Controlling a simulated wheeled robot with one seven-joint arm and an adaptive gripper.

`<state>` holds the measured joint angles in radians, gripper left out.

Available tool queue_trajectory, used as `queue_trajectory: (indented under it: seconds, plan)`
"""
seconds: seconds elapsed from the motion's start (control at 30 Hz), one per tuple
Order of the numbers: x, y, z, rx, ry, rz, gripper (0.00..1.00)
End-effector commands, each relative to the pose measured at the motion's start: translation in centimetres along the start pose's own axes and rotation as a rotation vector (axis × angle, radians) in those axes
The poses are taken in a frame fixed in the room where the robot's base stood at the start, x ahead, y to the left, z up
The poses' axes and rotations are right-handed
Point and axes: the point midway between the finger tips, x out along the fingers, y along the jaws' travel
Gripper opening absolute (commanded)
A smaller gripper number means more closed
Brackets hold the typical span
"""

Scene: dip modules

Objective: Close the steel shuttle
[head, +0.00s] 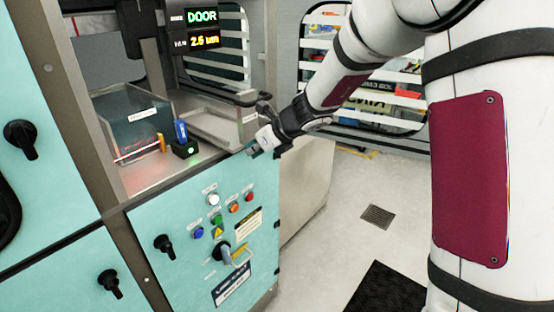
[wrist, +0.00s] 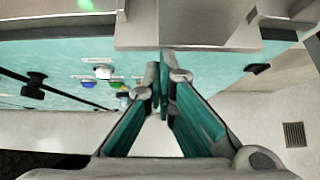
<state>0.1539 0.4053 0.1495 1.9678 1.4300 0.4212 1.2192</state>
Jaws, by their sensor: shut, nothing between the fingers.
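The steel shuttle (head: 222,124) looks to be the grey metal tray at the right of the machine's opening, with a small label on its side and a dark bar at its back right corner. My gripper (head: 252,150) is beside its front right corner, near the counter edge. In the wrist view my gripper's teal fingers (wrist: 164,72) meet just below a steel edge (wrist: 215,35), with nothing between them. I cannot tell whether the fingertips touch the steel.
A clear-walled bin (head: 138,130) stands left of the tray. A blue item (head: 181,131) stands in a black holder on the counter. The display (head: 203,16) reads DOOR. Buttons (head: 214,199) and a rotary switch (head: 222,250) are on the teal front. Open floor lies to the right.

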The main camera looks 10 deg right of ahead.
Motion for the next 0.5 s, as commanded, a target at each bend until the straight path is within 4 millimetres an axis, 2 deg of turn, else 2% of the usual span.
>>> queue_trajectory:
  seconds: [0.03,0.2,0.5]
  plan:
    - [1.0,0.3,1.0,-0.004,-0.001,0.005,0.0]
    - [3.6,0.2,3.4,-0.004,0.0,0.003,0.0]
    - [5.9,0.1,5.5,-0.001,-0.001,0.0,0.0]
